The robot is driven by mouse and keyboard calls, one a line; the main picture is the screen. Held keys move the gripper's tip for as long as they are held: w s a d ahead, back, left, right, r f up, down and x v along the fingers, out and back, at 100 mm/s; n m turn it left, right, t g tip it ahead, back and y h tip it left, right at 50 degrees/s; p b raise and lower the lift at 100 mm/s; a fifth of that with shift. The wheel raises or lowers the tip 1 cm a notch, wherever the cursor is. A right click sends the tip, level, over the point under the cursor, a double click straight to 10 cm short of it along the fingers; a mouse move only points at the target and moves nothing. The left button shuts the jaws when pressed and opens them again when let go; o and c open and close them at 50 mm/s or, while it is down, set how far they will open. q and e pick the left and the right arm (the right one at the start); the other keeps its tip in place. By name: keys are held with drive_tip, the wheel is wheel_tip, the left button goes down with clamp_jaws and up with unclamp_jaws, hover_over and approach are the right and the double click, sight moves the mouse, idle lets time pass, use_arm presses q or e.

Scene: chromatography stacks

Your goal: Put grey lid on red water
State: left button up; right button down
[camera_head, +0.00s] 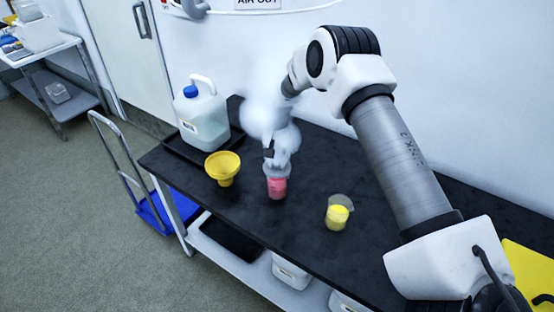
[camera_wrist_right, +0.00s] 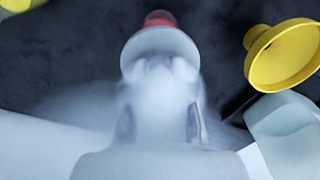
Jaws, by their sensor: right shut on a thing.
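A glass beaker of red water (camera_head: 277,188) stands on the black table, and its red also shows at the top of the wrist view (camera_wrist_right: 158,18). My right gripper (camera_head: 268,152) is right above this beaker, pointing down and partly hidden by white mist. It is shut on the round grey lid (camera_wrist_right: 160,45), which covers part of the red water in the wrist view. I cannot tell whether the lid touches the beaker's rim. My left gripper is not in view.
A yellow funnel (camera_head: 223,167) stands left of the red water, and a beaker of yellow liquid (camera_head: 338,214) stands to its right. A blue-capped jug (camera_head: 203,118) sits in a black tray at the back left. White mist (camera_head: 265,105) blurs the gripper area.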

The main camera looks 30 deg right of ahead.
drive_tip(key=shift+s, duration=0.1)
idle(0.3)
drive_tip(key=shift+f, duration=0.15)
drive_tip(key=shift+f, duration=0.65)
drive_tip(key=shift+f, duration=0.15)
drive_tip(key=shift+f, duration=0.3)
